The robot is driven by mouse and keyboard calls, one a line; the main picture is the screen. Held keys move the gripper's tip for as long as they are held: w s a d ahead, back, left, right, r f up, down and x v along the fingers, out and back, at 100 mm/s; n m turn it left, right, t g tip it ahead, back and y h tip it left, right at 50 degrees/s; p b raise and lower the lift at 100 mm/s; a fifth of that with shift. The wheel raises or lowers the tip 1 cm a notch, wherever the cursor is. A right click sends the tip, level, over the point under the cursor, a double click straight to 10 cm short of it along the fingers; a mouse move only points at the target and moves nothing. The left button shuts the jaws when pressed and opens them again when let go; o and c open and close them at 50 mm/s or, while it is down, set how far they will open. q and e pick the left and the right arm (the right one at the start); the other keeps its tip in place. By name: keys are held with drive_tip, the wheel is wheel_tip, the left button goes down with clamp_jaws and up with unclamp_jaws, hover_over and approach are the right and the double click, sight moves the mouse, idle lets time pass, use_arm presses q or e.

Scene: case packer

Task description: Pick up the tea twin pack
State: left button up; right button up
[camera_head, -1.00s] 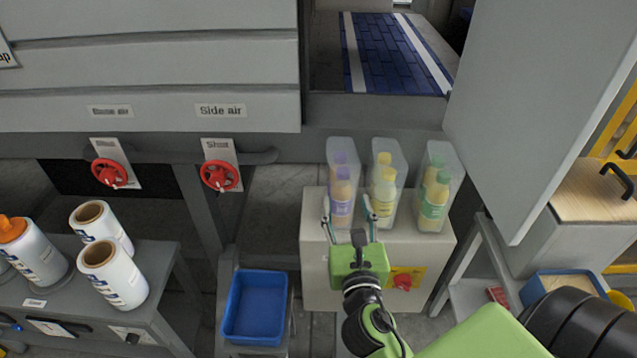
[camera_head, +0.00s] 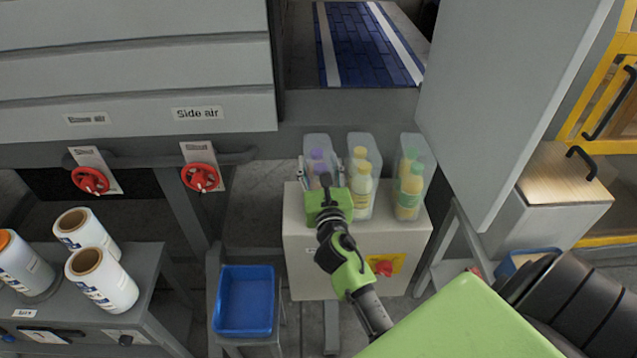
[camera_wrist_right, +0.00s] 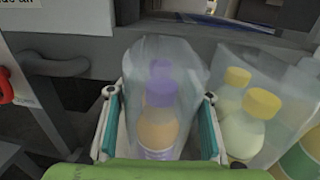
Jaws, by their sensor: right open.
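Three clear-wrapped twin packs of bottles stand in a row on a beige box. The left pack (camera_head: 316,146) has purple caps and orange-toned bottles, the middle pack (camera_head: 362,190) has yellow caps, and the right pack (camera_head: 409,190) has green caps. I cannot read which label says tea. My right gripper (camera_head: 322,172) is at the purple-capped pack and partly hides it. In the right wrist view, the open fingers (camera_wrist_right: 159,98) stand on either side of the purple-capped pack (camera_wrist_right: 158,125). The yellow-capped pack (camera_wrist_right: 244,130) is close beside the right finger. My left gripper is out of view.
The beige box (camera_head: 300,245) has a red knob on its front. A blue bin (camera_head: 245,300) stands to its lower left. Grey machine panels rise behind, with red valve handles (camera_head: 200,177) at left. A grey panel (camera_head: 510,110) stands to the right.

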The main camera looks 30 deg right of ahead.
drive_tip(key=shift+w+d, duration=0.1)
drive_tip(key=shift+w, duration=0.1)
drive_tip(key=shift+s, duration=0.15)
drive_tip(key=c, duration=0.5)
clamp_jaws()
drive_tip(key=shift+r, duration=0.15)
